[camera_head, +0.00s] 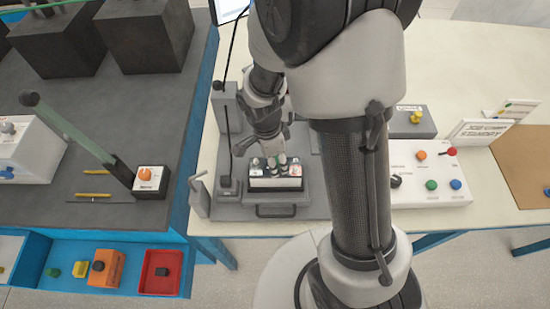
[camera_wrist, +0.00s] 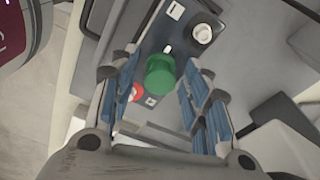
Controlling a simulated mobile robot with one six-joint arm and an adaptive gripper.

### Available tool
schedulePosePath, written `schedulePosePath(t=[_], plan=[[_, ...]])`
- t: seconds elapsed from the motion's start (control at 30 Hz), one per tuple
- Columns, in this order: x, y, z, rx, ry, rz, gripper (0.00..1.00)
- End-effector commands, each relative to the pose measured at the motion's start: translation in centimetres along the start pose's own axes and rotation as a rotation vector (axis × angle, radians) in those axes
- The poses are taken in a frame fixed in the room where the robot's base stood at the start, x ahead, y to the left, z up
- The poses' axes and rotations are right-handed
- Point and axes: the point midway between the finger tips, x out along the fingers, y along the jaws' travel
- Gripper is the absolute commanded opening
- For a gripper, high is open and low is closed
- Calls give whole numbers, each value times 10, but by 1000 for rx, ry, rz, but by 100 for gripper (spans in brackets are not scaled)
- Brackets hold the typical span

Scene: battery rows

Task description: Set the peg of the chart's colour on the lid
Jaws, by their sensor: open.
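My gripper (camera_head: 273,160) is low over a dark block with a pale front (camera_head: 275,184), which sits in a grey fixture on the white table. In the wrist view my gripper (camera_wrist: 164,68) is open, its blue-padded fingers on either side of a green peg (camera_wrist: 160,76). The peg stands over the block's dark top, with gaps to both fingers. A pale round post (camera_wrist: 202,33) and a red round mark (camera_wrist: 137,92) are beside it. A small white card with coloured marks (camera_head: 511,108) stands at the right; which colour it calls for is unreadable.
A lettered sign (camera_head: 481,132) stands by that card. A white panel with coloured buttons (camera_head: 430,185) and a grey box with a yellow knob (camera_head: 409,122) are right of my arm. A blue tray (camera_head: 30,285) with coloured pieces and a red bin (camera_head: 146,285) is at lower left.

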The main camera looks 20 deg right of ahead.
Motion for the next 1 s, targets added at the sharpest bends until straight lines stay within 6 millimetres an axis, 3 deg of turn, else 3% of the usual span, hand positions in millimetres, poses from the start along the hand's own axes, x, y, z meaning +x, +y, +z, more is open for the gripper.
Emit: schedulePosePath(t=[0.17, 0.5, 0.77, 0.87, 1.0], plan=[[-22, -1, 0, 0, 0, -4, 44], [-95, -1, 0, 0, -1, -4, 44], [-122, 0, -1, -6, -1, -3, 44], [-135, 3, -3, -55, -6, -21, 44], [-176, 21, -14, -276, -13, -90, 44]])
